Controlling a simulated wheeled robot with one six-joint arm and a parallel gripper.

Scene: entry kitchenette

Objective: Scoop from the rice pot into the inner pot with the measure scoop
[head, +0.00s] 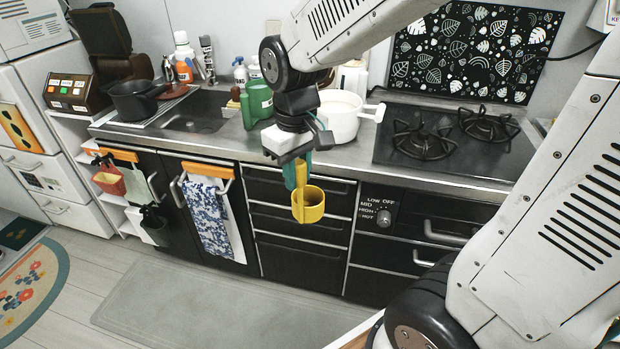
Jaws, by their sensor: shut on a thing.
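My gripper (297,178), with teal fingers, points down in front of the counter's front edge. It is shut on the handle of the yellow measure scoop (308,208), which hangs below the fingers in front of the black drawers. I cannot see what is inside the scoop. A white pot (342,122) with a side handle stands on the counter behind my gripper, left of the stove; my arm partly covers it. It looks like the rice pot, but its contents are not clear. I cannot pick out the inner pot for certain.
A black stove (455,150) fills the counter's right side. A green container (257,103) stands left of the white pot, near the sink (195,112). A dark pan (132,104) sits further left. A blue patterned towel (207,222) hangs below. The floor in front is clear.

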